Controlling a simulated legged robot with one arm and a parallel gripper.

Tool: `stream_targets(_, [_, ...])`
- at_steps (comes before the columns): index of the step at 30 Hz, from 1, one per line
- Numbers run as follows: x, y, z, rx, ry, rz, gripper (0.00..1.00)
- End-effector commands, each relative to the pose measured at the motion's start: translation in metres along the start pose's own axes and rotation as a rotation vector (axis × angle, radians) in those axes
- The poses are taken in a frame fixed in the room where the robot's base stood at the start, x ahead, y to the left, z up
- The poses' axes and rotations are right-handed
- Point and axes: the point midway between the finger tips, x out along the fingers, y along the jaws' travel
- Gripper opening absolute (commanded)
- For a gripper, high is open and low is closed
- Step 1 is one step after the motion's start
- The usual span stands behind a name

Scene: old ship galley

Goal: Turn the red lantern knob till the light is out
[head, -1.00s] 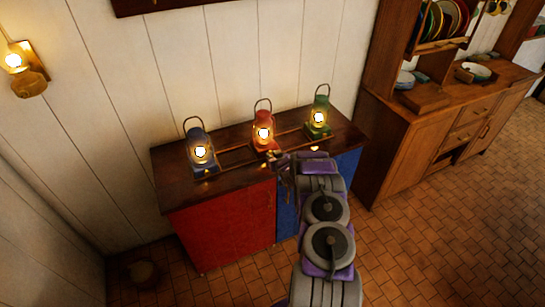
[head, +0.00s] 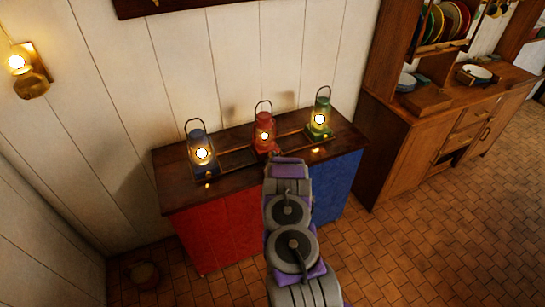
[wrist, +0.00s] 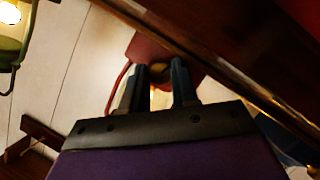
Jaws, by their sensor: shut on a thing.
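The red lantern (head: 265,122) stands in the middle of a row on the wooden counter, its lamp lit with a small bright spot. In the wrist view its red base (wrist: 190,66) lies just past my fingers, seen at a tilt. My gripper (wrist: 159,74) is shut on the brass-coloured knob (wrist: 159,69) at that base; the fingers partly hide it. In the head view my forearm reaches the counter's front edge and hides the fingers and the knob.
A lit blue lantern (head: 200,150) stands to the left and a lit green lantern (head: 320,112) to the right, with thin wooden rails (head: 238,158) between them. The counter (head: 180,190) has red and blue fronts. A wooden dresser (head: 400,150) stands at right.

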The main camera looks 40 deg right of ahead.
Motion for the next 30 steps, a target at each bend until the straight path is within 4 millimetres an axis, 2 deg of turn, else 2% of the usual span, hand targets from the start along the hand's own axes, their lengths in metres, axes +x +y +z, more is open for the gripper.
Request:
stream_targets(9, [0.0006, -0.0004, -0.0005, -0.086, 0.001, 0.036, 0.0])
stream_targets(23, [0.0011, -0.0004, 0.0009, -0.094, 0.0, 0.04, 0.0])
stream_targets(24, [0.0011, -0.0004, 0.0008, -0.094, 0.0, 0.04, 0.33])
stream_targets(30, [0.001, -0.0006, 0.0009, -0.094, 0.0, 0.039, 0.52])
